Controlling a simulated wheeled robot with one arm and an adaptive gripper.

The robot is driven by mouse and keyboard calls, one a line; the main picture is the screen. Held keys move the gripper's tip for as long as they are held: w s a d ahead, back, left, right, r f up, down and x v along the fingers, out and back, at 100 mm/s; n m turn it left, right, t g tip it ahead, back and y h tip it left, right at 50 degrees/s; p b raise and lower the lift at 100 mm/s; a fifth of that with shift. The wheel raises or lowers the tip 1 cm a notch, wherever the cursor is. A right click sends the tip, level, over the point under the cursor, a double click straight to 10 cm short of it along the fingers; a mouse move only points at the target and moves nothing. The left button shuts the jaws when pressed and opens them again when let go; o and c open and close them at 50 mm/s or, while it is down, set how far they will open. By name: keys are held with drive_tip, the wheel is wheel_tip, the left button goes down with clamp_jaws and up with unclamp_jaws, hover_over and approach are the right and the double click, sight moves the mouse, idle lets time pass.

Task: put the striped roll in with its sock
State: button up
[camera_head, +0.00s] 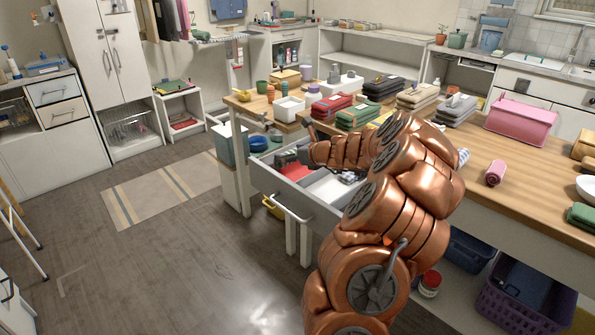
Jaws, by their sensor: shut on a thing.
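My copper arm reaches up and left over an open white drawer (288,205). My gripper (304,155) is small and dark at the arm's far end, over the back part of the drawer. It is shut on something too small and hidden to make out. In the drawer lie a red cloth (292,168) and a white folded cloth (328,190). A rolled pink cloth (495,173) lies on the wooden counter at the right. A blue-and-white patterned cloth (463,157) shows partly behind my arm. I cannot tell a striped roll or its sock for certain.
Folded towels, including a green one (357,116) and a red one (331,106), line the counter's back. A pink bin (520,122) stands to the right. A purple basket (522,305) is beneath the counter. The floor at left is clear around a striped rug (165,190).

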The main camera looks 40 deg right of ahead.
drive_tip(key=shift+f+b, duration=0.35)
drive_tip(key=shift+f, duration=2.35)
drive_tip(key=shift+f, duration=0.15)
drive_tip(key=o, duration=0.7)
drive_tip(key=shift+d, duration=0.1)
drive_tip(key=shift+s+r, duration=0.25)
drive_tip(key=v, duration=1.1)
drive_tip(key=shift+s+r+p, duration=0.15)
drive_tip(key=shift+s+p, duration=0.1)
drive_tip(key=shift+p, duration=0.05)
